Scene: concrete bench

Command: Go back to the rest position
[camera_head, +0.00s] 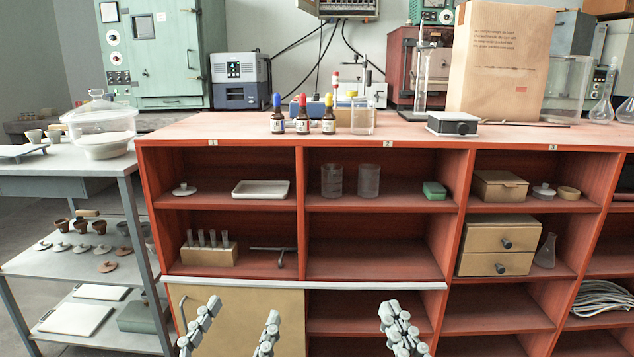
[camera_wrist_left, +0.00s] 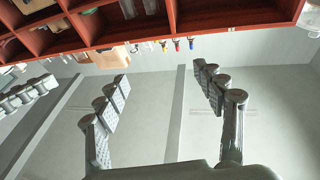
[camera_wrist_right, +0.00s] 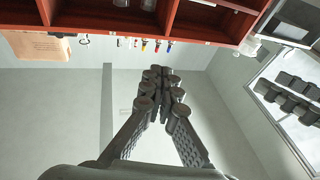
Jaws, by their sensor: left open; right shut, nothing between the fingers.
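My left gripper (camera_head: 232,330) is at the bottom of the head view, in front of the tan sliding panel of the red shelf. Its two fingers are spread wide with nothing between them, and the left wrist view shows the same gap (camera_wrist_left: 165,100). My right gripper (camera_head: 398,328) is to the right of it, in front of the lower middle compartments. Its fingers meet at the tips in the right wrist view (camera_wrist_right: 160,85), with nothing held. Both grippers are apart from the shelf and from each other.
The red shelf (camera_head: 400,131) spans the view, with dropper bottles (camera_head: 302,120), a paper bag (camera_head: 500,62) and a grey scale (camera_head: 452,124) on top. Beakers, boxes and a tan drawer unit (camera_head: 494,246) fill compartments. A grey side table (camera_head: 60,187) stands left.

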